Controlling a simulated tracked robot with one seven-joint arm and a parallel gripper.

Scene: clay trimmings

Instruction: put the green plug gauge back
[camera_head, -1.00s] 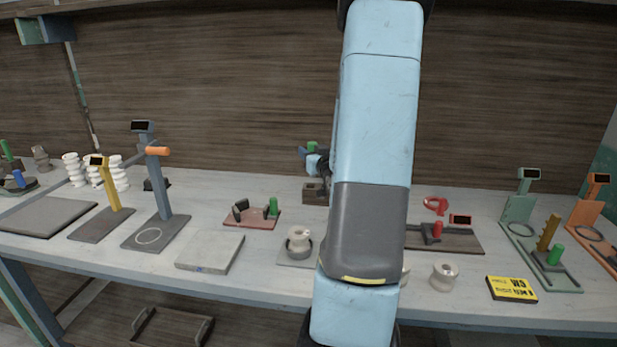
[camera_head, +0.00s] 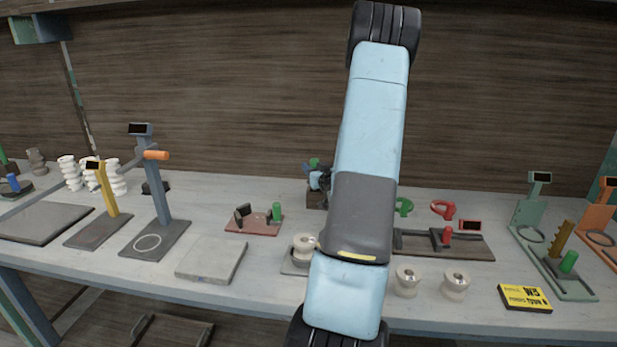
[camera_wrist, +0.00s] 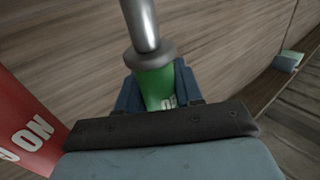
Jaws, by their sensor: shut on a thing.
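The green plug gauge shows in the wrist view as a green handle (camera_wrist: 157,90) with a grey collar and a steel pin pointing up and away. My gripper (camera_wrist: 160,100) is shut around the green handle. In the head view a small green part (camera_head: 314,162) shows at my gripper (camera_head: 318,178), just above a dark brown block (camera_head: 315,198) at the back of the bench. I cannot tell whether the gauge touches the block. A large red piece with white letters (camera_wrist: 28,125) is close at the left of the wrist view. My arm hides part of the bench.
A green ring (camera_head: 403,206) and a red ring (camera_head: 443,209) stand right of my arm, behind a dark fixture (camera_head: 470,246). Several pale spools, gauge stands and a yellow box (camera_head: 524,298) stand around. A grey slab (camera_head: 211,262) lies front left.

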